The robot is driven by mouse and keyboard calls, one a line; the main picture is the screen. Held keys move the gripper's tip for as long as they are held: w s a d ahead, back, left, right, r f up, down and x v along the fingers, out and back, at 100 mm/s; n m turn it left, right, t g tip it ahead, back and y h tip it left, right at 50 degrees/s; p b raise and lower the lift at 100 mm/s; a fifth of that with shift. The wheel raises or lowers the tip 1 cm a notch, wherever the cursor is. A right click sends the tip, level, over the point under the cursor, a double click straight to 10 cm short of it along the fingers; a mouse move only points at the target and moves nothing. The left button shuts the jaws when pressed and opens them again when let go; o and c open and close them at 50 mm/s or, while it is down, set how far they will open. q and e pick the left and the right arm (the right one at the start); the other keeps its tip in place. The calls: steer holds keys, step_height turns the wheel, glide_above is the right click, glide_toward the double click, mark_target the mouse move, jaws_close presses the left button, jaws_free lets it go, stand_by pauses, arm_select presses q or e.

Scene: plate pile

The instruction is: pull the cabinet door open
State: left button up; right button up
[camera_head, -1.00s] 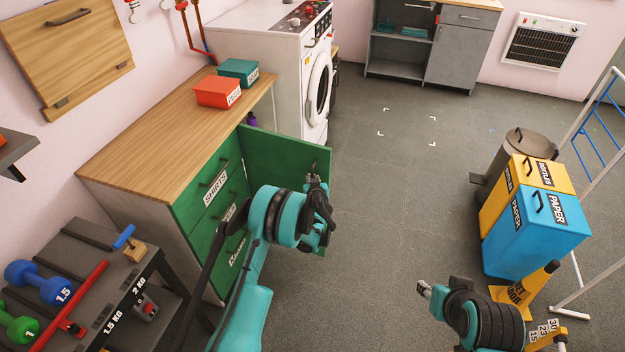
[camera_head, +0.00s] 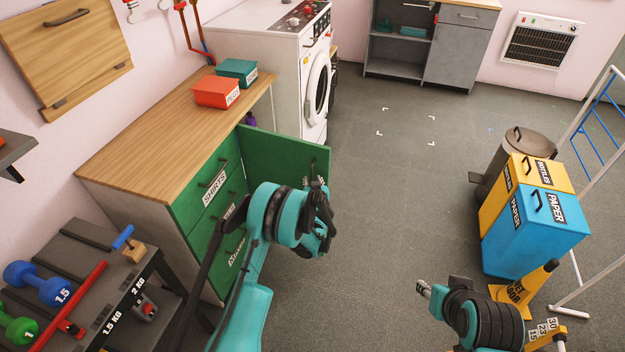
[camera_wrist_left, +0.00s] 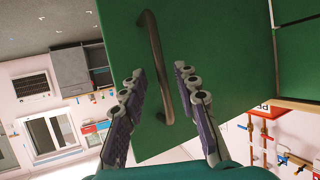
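The green cabinet door (camera_head: 285,152) stands swung out from the right end of the green-fronted wooden-topped cabinet (camera_head: 195,200). In the left wrist view the door (camera_wrist_left: 215,50) fills the middle, with its curved metal bar handle (camera_wrist_left: 152,50) upright. My left gripper (camera_head: 320,188) is at the door's outer part; its wrist hides the door's lower part. In the wrist view its two fingers (camera_wrist_left: 160,78) are spread, with the lower part of the handle between them; I see no clear contact. My right gripper (camera_head: 423,289) is at the lower right, away from the cabinet, too small to judge.
Red (camera_head: 215,92) and teal (camera_head: 237,70) boxes sit on the cabinet top. A washing machine (camera_head: 285,50) stands behind. A dumbbell rack (camera_head: 100,290) is at the lower left. Blue and yellow bins (camera_head: 530,230) are at the right. The middle floor is clear.

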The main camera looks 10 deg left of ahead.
arm_select(q)
steer(key=v, duration=0.9)
steer(key=shift+s+d, duration=0.15)
steer(key=shift+s, duration=0.05)
steer(key=shift+r, duration=0.1)
steer(key=s+a+r+m+g+h, duration=0.1)
steer(key=s+a+r+g, duration=0.25)
steer(key=s+r, duration=1.1)
steer(key=s+d+r+m+g+h, duration=0.1)
steer(key=s, duration=1)
steer(key=s+r+m+g+h, duration=0.1)
steer(key=s+r+h, duration=0.1)
steer(key=s, duration=0.9)
steer(key=shift+s+d+m, duration=0.15)
steer(key=shift+d+m, duration=0.15)
steer(key=shift+d, duration=0.05)
